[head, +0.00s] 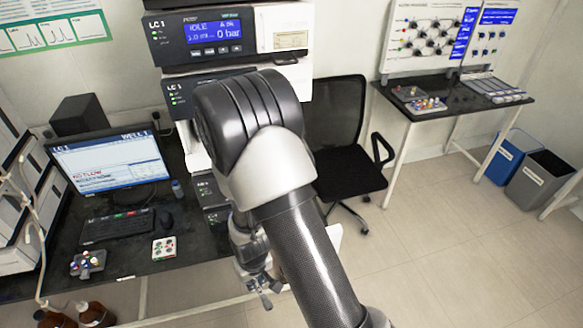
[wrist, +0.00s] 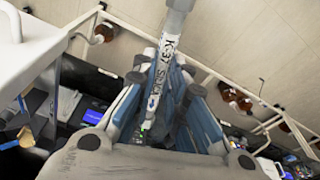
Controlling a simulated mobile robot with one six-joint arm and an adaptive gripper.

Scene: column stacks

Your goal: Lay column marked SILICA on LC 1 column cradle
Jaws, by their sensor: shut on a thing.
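A white column marked "K-37 SILICA" (wrist: 165,60) shows in the wrist view, running from the top edge down between the blue-padded fingers. My gripper (wrist: 168,88) is shut on it. In the head view my gripper (head: 255,270) hangs below my arm, in front of the LC 1 stack; my arm covers much of it, and I cannot make out the column there. The LC 1 stack (head: 205,40) has a blue display reading IDLE and 0 bar. Its lower modules are partly hidden by my arm. I cannot pick out the LC 1 column cradle in either view.
A monitor (head: 108,160), keyboard (head: 117,228) and vial tray (head: 164,248) are on the dark bench left of the stack. Brown bottles (head: 95,314) stand below its front edge. An office chair (head: 345,150) is to the right, with open floor (head: 470,240) beyond it.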

